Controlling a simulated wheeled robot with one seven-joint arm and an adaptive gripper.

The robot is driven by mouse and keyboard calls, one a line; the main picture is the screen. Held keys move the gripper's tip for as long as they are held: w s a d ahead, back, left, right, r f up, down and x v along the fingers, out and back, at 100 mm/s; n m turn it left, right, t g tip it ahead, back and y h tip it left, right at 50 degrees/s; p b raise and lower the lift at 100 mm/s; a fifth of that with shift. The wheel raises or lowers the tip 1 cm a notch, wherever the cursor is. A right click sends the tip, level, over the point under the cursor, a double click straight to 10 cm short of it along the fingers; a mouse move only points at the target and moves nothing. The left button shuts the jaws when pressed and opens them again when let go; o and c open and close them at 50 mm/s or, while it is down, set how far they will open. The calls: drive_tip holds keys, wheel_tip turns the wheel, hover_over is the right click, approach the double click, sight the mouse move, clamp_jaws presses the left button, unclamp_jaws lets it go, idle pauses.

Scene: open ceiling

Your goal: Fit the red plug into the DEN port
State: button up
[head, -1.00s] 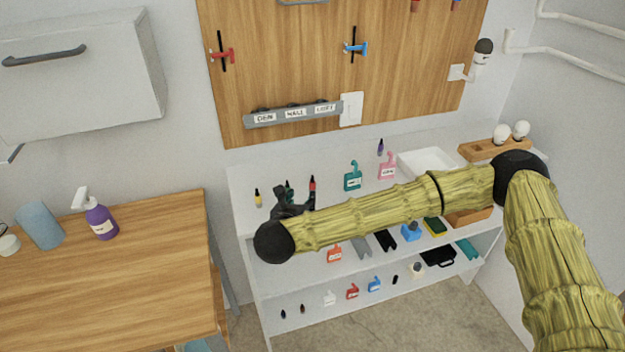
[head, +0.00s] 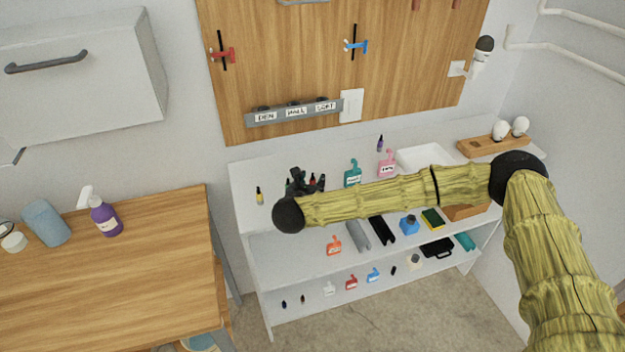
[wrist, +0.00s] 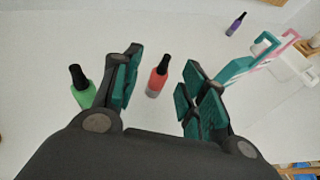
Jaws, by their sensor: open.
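The red plug (wrist: 157,80), a small red piece with a black top and paler lower end, stands on the white shelf top. In the wrist view it lies between my open fingers, with gaps on both sides. My gripper (wrist: 161,60) is open and empty; in the head view it (head: 308,178) partly hides the red plug (head: 312,181). The DEN port is at the left end of the grey strip (head: 280,117) on the wooden board, marked by the DEN label (head: 265,117). HALL and LOFT labels follow to its right.
A green plug (wrist: 81,92) stands close outside my left finger. A yellow one (head: 259,195) is further left and a purple one (head: 380,143) further back.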

drive_tip(key=shift+p+x, duration=0.3)
drive_tip(key=shift+x, duration=0.9)
drive_tip(key=shift+s, duration=0.1)
drive_tip(key=c, duration=0.9)
